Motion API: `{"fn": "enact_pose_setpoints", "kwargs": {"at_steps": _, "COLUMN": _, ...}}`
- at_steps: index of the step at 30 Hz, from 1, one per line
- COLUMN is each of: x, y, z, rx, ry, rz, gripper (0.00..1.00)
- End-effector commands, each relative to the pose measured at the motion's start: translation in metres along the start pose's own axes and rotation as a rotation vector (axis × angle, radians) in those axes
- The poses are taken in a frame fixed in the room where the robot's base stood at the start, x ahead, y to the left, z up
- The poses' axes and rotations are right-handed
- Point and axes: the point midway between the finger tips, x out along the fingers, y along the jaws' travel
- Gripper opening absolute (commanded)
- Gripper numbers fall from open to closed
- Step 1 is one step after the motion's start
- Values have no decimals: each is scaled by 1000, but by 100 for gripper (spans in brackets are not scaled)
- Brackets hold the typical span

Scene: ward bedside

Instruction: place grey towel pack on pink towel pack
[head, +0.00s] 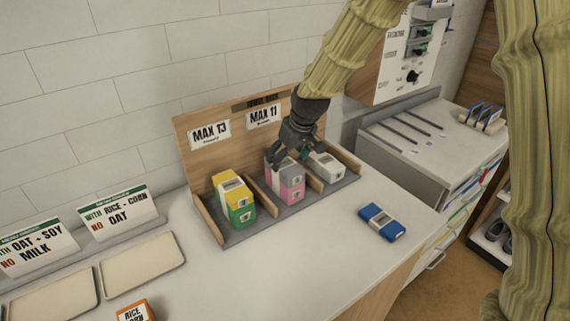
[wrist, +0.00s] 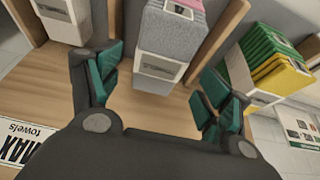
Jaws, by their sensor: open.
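The grey towel pack (wrist: 178,35), with a white band, appears to rest on the pink towel pack (head: 293,194) in the middle bay of the wooden holder. In the wrist view a strip of the pink pack (wrist: 193,3) shows past the grey one. My gripper (head: 289,160) is above this stack in the head view and partly hides it. In the wrist view its green-padded fingers (wrist: 160,78) are open on either side of the grey pack's near end, with gaps visible. How squarely the packs line up is hard to tell.
A yellow and green stack (head: 235,198) fills the left bay, and a white-grey pack (head: 325,168) stands in the right bay. Low dividers (head: 312,179) separate the bays. A blue pack (head: 382,222) lies on the counter in front. Cream trays (head: 140,264) are at left.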

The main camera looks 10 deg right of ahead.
Motion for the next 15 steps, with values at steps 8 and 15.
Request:
{"fn": "enact_pose_setpoints", "kwargs": {"at_steps": 8, "x": -39, "y": 0, "z": 0, "rx": 0, "ry": 2, "rz": 0, "gripper": 78}}
{"fn": "enact_pose_setpoints", "kwargs": {"at_steps": 15, "x": -65, "y": 0, "z": 0, "rx": 0, "ry": 2, "rz": 0, "gripper": 78}}
